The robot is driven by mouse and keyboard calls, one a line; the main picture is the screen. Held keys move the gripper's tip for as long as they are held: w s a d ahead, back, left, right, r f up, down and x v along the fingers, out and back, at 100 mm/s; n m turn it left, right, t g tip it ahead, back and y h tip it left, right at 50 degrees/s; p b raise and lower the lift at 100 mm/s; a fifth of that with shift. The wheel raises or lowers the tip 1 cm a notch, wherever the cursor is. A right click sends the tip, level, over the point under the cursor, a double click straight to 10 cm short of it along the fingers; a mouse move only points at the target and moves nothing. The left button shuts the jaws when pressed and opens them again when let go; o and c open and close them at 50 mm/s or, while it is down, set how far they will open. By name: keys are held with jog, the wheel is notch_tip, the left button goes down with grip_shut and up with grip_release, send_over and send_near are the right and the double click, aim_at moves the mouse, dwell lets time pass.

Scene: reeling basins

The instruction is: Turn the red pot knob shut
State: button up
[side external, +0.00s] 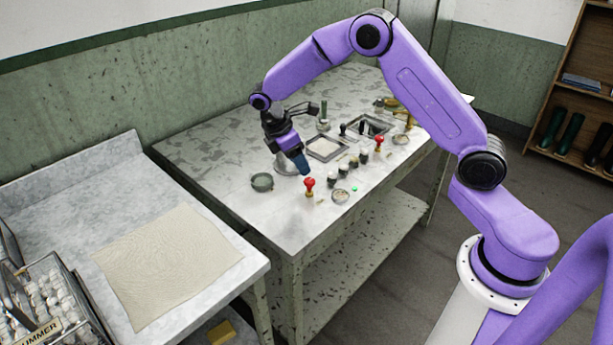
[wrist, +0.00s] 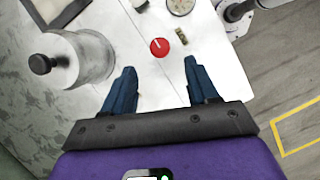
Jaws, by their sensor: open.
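A red knob (side external: 309,183) stands near the front edge of the speckled table in the side view. In the wrist view the red knob (wrist: 159,47) is seen from above as a round disc with a small white mark. My gripper (side external: 304,172) is just above and to the left of this knob in the side view. In the wrist view my gripper (wrist: 160,70) is open, with its two blue fingers spread and nothing between them. The knob lies just beyond the fingertips, near the middle of the gap. A second red knob (side external: 379,142) stands farther back.
A metal pot with a black knob (wrist: 85,60) stands left of the fingers in the wrist view. A dark round dish (side external: 262,182) sits left of my gripper. Several black-topped items (side external: 343,168) and a round dial (side external: 340,196) are to the right.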

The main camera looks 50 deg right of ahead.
aim_at(309, 180)
jog(key=x, duration=0.7)
jog(key=shift+r, duration=0.1)
jog(key=shift+c, duration=0.2)
jog(key=c, duration=1)
